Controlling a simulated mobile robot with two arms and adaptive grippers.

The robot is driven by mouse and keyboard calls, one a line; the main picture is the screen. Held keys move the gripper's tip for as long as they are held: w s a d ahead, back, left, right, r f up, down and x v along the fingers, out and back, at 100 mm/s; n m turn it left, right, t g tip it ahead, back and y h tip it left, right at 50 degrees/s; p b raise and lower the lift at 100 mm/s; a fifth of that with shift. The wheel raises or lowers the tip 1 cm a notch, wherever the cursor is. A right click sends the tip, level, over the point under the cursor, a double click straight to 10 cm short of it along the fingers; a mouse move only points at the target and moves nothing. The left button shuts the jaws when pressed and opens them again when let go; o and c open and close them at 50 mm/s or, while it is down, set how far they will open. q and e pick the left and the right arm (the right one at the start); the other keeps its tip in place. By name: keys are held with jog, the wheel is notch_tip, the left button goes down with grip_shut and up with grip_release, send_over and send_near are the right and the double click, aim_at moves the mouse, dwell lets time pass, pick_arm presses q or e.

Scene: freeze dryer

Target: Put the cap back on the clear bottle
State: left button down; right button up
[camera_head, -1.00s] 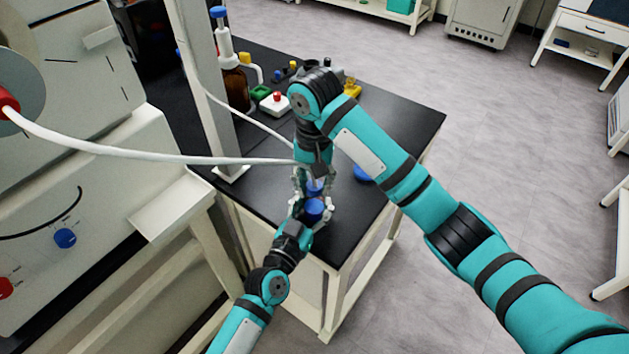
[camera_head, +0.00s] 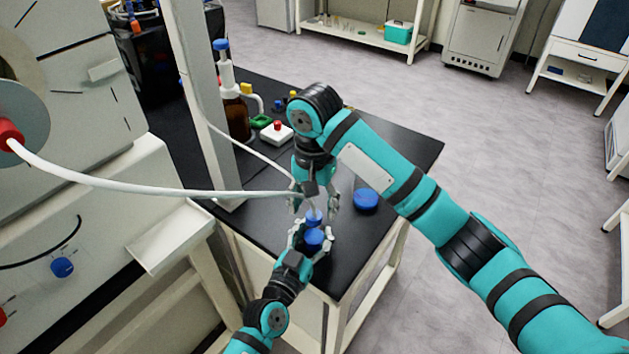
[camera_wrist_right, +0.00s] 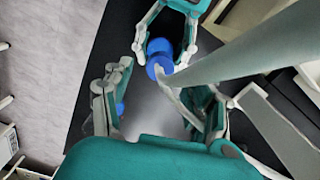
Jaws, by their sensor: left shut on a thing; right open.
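My left gripper (camera_head: 311,240) is shut on a small blue-ended piece (camera_head: 313,238) at the front of the black table. A second blue part (camera_head: 313,216) sits just above it, between the two grippers. In the right wrist view the held piece (camera_wrist_right: 159,48) shows two blue ends close together; whether they are seated or merely touching I cannot tell. No clear bottle wall is distinct here. My right gripper (camera_head: 316,203) is open just above the upper blue part, its fingers apart on both sides. In its wrist view the right gripper (camera_wrist_right: 160,98) holds nothing.
A blue disc (camera_head: 366,200) lies on the black table (camera_head: 405,147) right of the grippers. A white hose (camera_head: 150,187) crosses from the left to the grippers. A brown bottle (camera_head: 236,118) and a white box with a red knob (camera_head: 277,133) stand farther back. The right table side is clear.

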notch_tip(320, 180, up, 9)
dwell(0.3)
jog(key=shift+r, duration=0.1)
pick_arm(q)
jog(key=c, duration=0.5)
grip_release()
jog(key=v, duration=1.2)
